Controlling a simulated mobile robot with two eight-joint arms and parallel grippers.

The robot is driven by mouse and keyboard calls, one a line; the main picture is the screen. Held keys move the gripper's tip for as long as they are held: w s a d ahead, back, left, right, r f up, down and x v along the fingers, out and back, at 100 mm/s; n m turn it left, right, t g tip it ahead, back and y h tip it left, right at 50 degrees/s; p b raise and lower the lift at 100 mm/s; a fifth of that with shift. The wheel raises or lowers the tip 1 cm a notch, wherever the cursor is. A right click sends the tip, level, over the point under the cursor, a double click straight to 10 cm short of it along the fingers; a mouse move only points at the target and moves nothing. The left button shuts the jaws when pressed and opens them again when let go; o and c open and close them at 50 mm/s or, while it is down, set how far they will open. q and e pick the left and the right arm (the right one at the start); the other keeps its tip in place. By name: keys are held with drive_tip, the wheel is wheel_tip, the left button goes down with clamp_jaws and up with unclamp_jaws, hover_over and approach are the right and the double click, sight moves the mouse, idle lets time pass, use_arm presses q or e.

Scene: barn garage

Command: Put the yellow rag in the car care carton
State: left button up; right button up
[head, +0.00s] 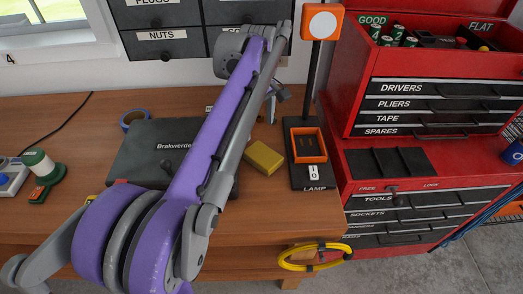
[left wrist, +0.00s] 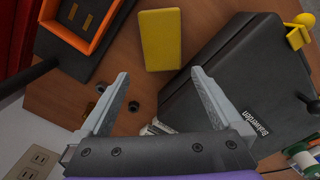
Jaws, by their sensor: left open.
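A yellow block-like piece (head: 263,157), which could be the folded yellow rag, lies on the wooden bench between the black case and the lamp base. It also shows in the left wrist view (left wrist: 160,40), just beyond the fingertips. My left gripper (left wrist: 160,74) is open and empty, its fingers apart and pointing toward the yellow piece without touching it. In the head view the left gripper (head: 274,98) is partly hidden by my purple arm, above the back of the bench. No carton marked car care can be made out. My right gripper is out of view.
A black Brakwerden case (head: 150,150) lies left of the yellow piece, partly behind my arm. The lamp (head: 311,178) with an orange-rimmed tray stands to its right. A red tool chest (head: 368,164) borders the bench. A yellow cable coil (head: 312,268) hangs at the front edge.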

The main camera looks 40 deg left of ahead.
sight(260, 152)
use_arm(q)
drive_tip(key=f, duration=0.4)
drive_tip(key=shift+s+d, duration=0.15)
drive_tip(key=shift+d, duration=0.2)
drive_tip(key=shift+s+f+b, duration=0.1)
drive_tip(key=shift+f+b, duration=0.25)
drive_tip(key=shift+f, duration=2.7)
drive_tip(key=c, duration=1.1)
